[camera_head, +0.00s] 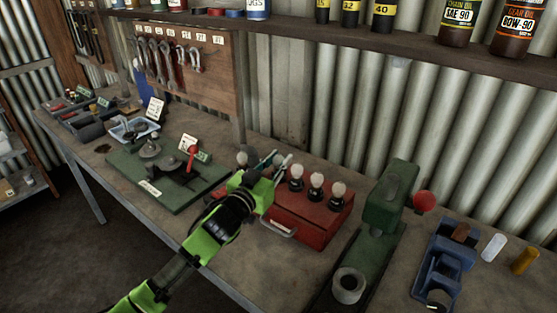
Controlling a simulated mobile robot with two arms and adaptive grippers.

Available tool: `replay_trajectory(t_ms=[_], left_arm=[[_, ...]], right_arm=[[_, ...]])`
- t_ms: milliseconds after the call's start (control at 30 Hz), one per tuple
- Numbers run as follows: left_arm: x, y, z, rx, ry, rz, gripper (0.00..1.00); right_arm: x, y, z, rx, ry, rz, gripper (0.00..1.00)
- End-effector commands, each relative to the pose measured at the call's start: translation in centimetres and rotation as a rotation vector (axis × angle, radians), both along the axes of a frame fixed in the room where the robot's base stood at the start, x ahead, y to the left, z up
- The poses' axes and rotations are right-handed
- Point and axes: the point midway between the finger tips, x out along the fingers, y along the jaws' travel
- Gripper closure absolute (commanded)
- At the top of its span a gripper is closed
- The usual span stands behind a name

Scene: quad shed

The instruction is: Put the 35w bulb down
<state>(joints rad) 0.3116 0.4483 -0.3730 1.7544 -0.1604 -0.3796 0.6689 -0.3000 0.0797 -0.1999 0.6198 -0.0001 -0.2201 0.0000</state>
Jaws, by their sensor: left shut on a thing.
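My left gripper (272,164) reaches in from the lower left and is shut at the back left part of a red box (310,222). The bulb in its fingers is mostly hidden by the gripper, and I cannot read its wattage or tell whether it touches the box. Three bulbs (316,185) with clear tops and dark bases stand upright in a row on the box, right of the gripper. Another roundish bulb-like thing (243,157) shows just left of the fingers, partly hidden. My right gripper is out of view.
A green plate with a red-knobbed lever (160,195) lies to the left. A green press (391,197) with a red ball knob and a blue holder (443,265) stand to the right. Trays sit at the far left. A shelf of bottles (400,50) runs above the bench.

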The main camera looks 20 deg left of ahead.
Motion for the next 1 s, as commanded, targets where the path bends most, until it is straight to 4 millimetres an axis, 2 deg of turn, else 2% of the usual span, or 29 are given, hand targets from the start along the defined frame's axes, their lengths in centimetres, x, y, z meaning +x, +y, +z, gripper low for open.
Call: replay_trajectory(t_ms=[67, 100, 167, 467, 633, 867, 1000], left_arm=[[0.0, 0.0, -0.3, -0.001, 0.0, 0.0, 1.0], [0.0, 0.0, -0.3, 0.0, 0.0, 0.0, 0.76], [0.0, 0.0, -0.2, 0.0, 0.0, 0.0, 0.61], [0.0, 0.0, -0.2, 0.0, -0.001, 0.0, 0.61], [0.0, 0.0, -0.6, 0.002, -0.004, -0.001, 0.61], [-4.2, 0.9, -0.7, 0.001, 0.0, -0.002, 0.61], [-7.3, 1.6, -0.5, -0.001, 0.002, -0.002, 0.61]], right_arm=[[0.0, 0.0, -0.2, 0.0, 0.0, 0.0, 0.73], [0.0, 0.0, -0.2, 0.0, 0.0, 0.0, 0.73], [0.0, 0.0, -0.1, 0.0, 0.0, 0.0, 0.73], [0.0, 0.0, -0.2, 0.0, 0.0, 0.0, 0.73], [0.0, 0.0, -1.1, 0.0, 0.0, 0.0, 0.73], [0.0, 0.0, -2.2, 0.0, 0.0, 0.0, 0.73], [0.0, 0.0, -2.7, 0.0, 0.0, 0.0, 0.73]])
